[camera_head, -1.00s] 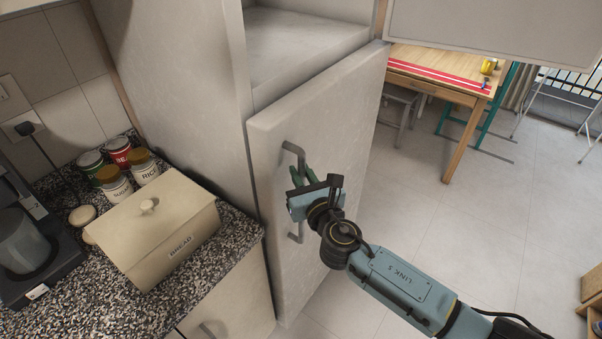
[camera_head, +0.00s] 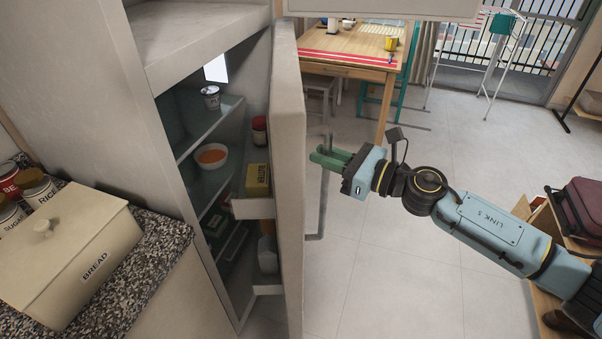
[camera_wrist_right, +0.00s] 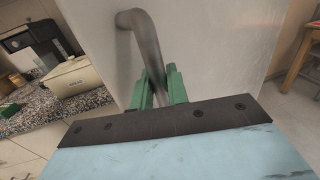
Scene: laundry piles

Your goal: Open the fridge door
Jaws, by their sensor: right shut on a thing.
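The fridge door (camera_head: 288,150) stands open, seen nearly edge-on in the head view, with shelves on its inner side. Its grey bar handle (camera_head: 322,205) is on the outer face, toward the right. My right gripper (camera_head: 325,158) is shut on the handle with its green fingers. In the right wrist view the handle (camera_wrist_right: 147,45) passes between the green fingers (camera_wrist_right: 160,88). The fridge interior (camera_head: 205,150) shows a bowl (camera_head: 211,156), a white tub (camera_head: 210,97) and a yellow butter box (camera_head: 258,180). My left gripper is not in view.
A counter (camera_head: 150,250) with a bread box (camera_head: 75,255) and canisters is at the left. A wooden table (camera_head: 345,55) stands behind the door. Open tiled floor (camera_head: 420,270) lies right of the door. A wooden shelf with a dark red bag (camera_head: 580,205) is at the right.

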